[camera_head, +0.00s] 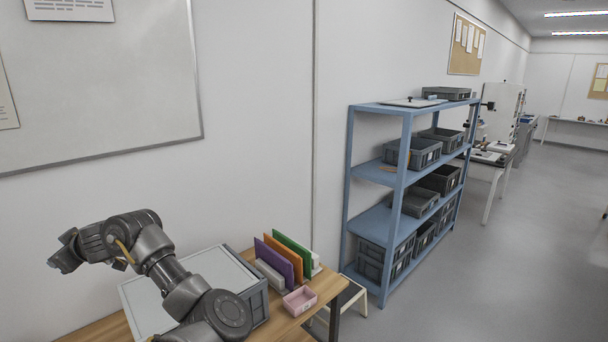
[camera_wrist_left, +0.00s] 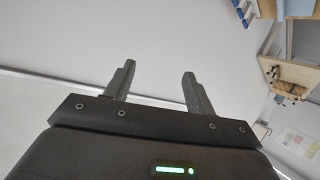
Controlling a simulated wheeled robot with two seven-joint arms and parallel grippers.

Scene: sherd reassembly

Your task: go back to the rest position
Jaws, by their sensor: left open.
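My left arm reaches in at the lower left of the head view. Its gripper (camera_head: 66,258) is in the air above the table's left part, in front of the wall. In the left wrist view the two fingers of my left gripper (camera_wrist_left: 158,85) stand apart with nothing between them, so it is open and empty. The fingers touch nothing that I can see. My right gripper is in neither view. No sherds can be made out.
A wooden table (camera_head: 325,288) bears a grey tray (camera_head: 258,300), a pink box (camera_head: 299,301) and purple, orange and green upright panels (camera_head: 292,254). A blue shelf (camera_head: 378,222) with grey crates stands right of it. A whiteboard (camera_head: 100,90) hangs behind. Open floor (camera_head: 500,260) lies to the right.

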